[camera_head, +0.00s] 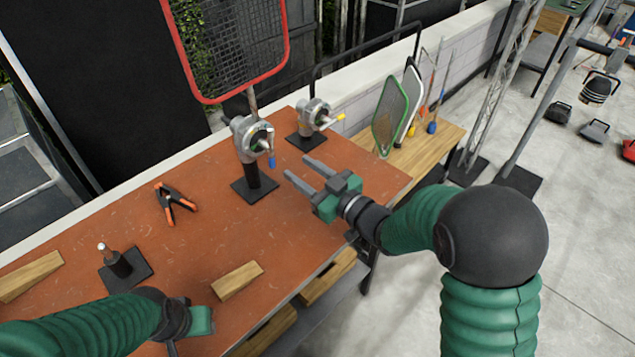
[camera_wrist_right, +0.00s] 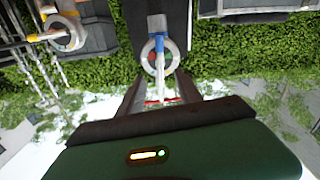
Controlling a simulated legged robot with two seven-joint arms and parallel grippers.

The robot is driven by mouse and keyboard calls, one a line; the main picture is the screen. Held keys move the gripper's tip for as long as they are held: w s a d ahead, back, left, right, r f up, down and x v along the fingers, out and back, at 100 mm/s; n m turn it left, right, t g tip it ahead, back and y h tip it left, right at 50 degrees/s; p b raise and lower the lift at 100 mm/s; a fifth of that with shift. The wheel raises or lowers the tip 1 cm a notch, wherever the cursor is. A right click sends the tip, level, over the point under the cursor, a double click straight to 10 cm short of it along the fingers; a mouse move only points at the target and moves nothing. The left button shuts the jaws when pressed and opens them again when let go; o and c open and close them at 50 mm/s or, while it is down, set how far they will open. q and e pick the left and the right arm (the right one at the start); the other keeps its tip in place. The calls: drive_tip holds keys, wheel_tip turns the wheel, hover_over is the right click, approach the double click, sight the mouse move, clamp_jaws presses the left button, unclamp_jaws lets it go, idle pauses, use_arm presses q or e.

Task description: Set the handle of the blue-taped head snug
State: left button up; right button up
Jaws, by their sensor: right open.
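The blue-taped head (camera_head: 246,140) is a grey metal grip head on a short black post with a square base, on the orange-brown table. Its handle (camera_head: 270,150) hangs down at its right side and ends in blue tape (camera_head: 272,162). My right gripper (camera_head: 297,166) is open and empty, just right of the handle and apart from it.
A yellow-taped head (camera_head: 314,112) stands just behind and right. A red-framed mesh panel (camera_head: 230,50) rises behind the blue-taped head. The table's middle is clear.

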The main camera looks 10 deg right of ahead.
use_arm(q)
drive_tip(key=shift+f, duration=0.2)
use_arm(e)
drive_tip(key=v, duration=0.5)
drive_tip(key=shift+s+d+f, duration=0.1)
